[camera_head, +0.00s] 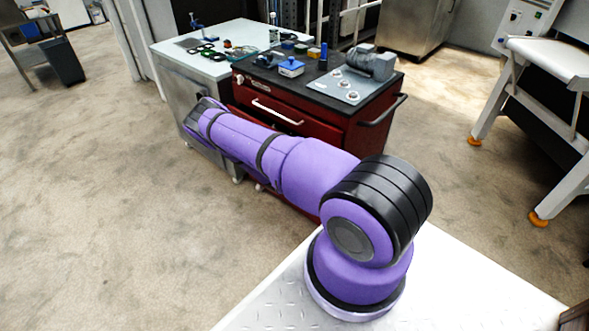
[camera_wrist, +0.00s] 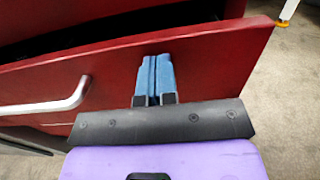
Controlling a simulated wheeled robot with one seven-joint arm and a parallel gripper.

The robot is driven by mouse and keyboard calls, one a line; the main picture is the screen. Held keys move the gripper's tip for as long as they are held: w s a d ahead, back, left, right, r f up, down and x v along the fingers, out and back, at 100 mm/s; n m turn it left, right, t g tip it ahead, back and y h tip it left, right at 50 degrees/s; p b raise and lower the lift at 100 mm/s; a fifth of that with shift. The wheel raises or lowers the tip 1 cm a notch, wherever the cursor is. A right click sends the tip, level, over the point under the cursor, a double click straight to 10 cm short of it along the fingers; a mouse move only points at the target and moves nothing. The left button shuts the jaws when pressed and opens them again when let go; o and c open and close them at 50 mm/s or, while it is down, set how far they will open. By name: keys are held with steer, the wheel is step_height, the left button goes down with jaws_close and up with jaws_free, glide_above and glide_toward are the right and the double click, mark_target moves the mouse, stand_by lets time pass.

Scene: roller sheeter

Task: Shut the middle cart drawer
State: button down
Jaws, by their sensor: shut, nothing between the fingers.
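The red tool cart (camera_head: 350,128) stands ahead with a black top. Its top drawer front with a pale bar handle (camera_head: 277,111) shows above my purple arm, which hides most of the lower front. In the wrist view a red drawer front (camera_wrist: 215,70) fills the middle, with its silver handle (camera_wrist: 50,106) at the left. A dark gap above its upper edge shows it standing out from the cart. My gripper (camera_wrist: 155,60) is shut and empty, its blue fingers at the drawer front right of the handle. I cannot tell whether they touch it.
A grey-white workbench (camera_head: 190,62) with small items stands left of the cart. On the cart top are a grey machine (camera_head: 372,64) and a blue-and-white box (camera_head: 291,66). A white-framed table (camera_head: 545,60) stands at right.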

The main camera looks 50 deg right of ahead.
steer(key=d, duration=0.6)
steer(key=shift+w+d+r, duration=0.1)
steer(key=shift+d+r, duration=0.05)
steer(key=shift+r, duration=0.05)
steer(key=a, duration=1.4)
steer(key=shift+s+a+f, duration=0.2)
steer(key=shift+s+a, duration=0.05)
steer(key=shift+a, duration=0.1)
